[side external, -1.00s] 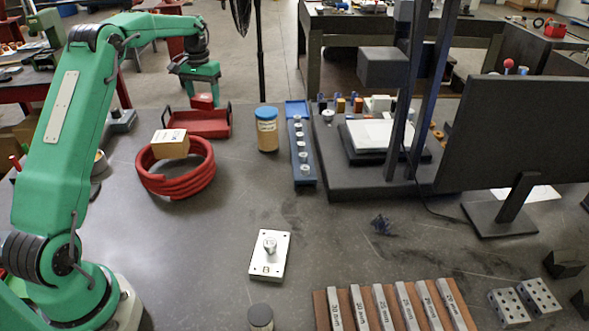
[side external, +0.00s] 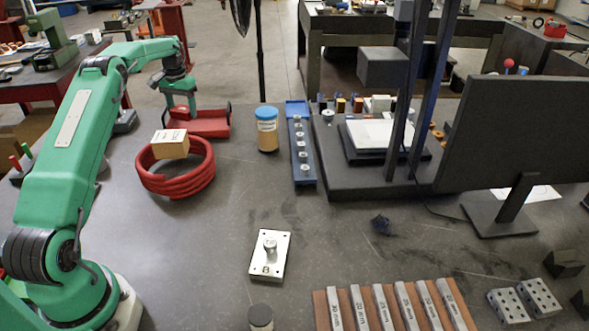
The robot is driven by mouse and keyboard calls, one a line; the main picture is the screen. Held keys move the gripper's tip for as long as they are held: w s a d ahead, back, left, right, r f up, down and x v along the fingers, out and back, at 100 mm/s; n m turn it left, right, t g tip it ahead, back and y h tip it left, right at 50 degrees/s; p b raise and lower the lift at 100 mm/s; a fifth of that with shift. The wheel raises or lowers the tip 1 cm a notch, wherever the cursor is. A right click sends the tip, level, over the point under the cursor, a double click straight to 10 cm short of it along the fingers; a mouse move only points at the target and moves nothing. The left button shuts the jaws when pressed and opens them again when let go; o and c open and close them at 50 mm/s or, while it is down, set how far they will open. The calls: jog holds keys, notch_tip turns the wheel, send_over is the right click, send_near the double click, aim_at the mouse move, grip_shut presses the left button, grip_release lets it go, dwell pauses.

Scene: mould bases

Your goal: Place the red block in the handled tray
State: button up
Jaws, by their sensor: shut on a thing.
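The red handled tray (side external: 213,129) sits on the dark bench at the back left, behind the coiled red hose. My gripper (side external: 180,112) reaches down at the left part of the tray, its green fingers low over or inside it. The gripper is shut on the red block. The block is hard to tell apart from the red tray here, as the fingers and the tray's matching colour hide it. I cannot tell whether the block touches the tray floor.
A coiled red hose (side external: 178,184) with a cardboard box (side external: 171,144) on it lies in front of the tray. A blue-lidded jar (side external: 267,130) and a blue rack (side external: 302,160) stand to the right. A metal plate (side external: 269,257) lies nearer. The bench middle is mostly clear.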

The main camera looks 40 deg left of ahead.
aim_at(185, 120)
jog(key=shift+f, duration=2)
jog(key=shift+f, duration=0.4)
jog(key=o, duration=1.3)
jog(key=shift+f, duration=0.1)
jog(key=shift+c, duration=0.2)
jog(key=shift+r, duration=0.2)
notch_tip(185, 120, up, 13)
jog(key=shift+f, duration=0.2)
